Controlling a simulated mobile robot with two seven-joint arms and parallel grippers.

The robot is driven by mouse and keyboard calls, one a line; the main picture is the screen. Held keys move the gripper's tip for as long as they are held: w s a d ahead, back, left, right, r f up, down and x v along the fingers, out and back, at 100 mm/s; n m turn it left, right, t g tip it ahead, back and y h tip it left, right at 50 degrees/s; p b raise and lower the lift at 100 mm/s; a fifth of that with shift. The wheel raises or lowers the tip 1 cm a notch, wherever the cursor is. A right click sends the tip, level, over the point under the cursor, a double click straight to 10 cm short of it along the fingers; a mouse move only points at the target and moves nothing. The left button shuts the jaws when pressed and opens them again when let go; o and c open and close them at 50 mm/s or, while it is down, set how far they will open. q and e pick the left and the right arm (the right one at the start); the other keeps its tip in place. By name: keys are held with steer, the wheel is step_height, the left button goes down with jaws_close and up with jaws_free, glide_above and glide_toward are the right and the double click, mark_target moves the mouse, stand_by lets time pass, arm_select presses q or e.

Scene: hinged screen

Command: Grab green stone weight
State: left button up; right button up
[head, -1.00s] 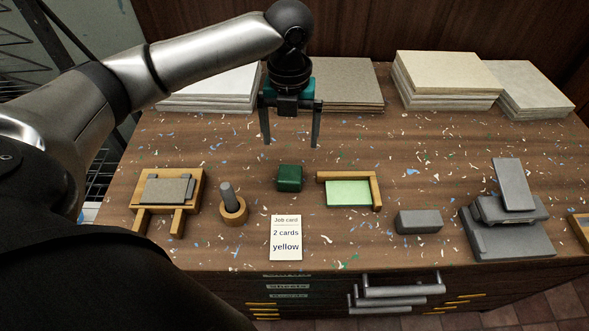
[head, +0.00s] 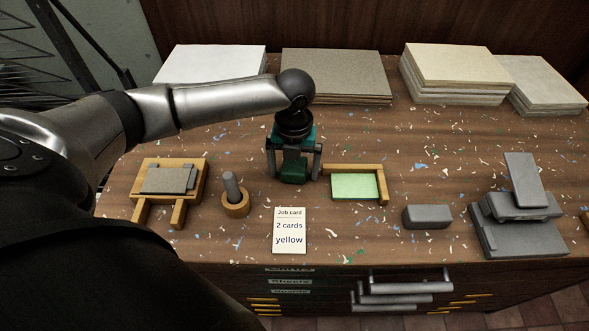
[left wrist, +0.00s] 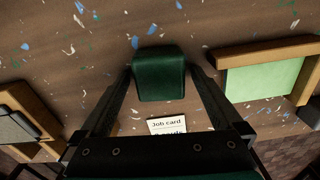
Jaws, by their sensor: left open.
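The green stone weight (head: 294,170) is a small dark green block on the bench, between the wooden cup and the light green card. My left gripper (head: 294,178) points down over it, with its fingers on either side of the block. In the left wrist view the weight (left wrist: 159,75) sits between the two open finger tips (left wrist: 160,72). Small gaps seem to show beside it, and I cannot tell whether a finger touches it. The gripper partly hides the weight in the head view. My right gripper is not in view.
A wooden corner frame with the light green card (head: 355,186) stands close on the right. A wooden cup with a grey peg (head: 235,205) is on the left. The job card (head: 289,238) lies in front. A grey block (head: 427,217) is further right. Paper stacks (head: 335,75) line the back.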

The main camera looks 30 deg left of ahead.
arm_select(q)
steer(key=shift+w+r, duration=0.1)
jaws_close()
stand_by(0.8)
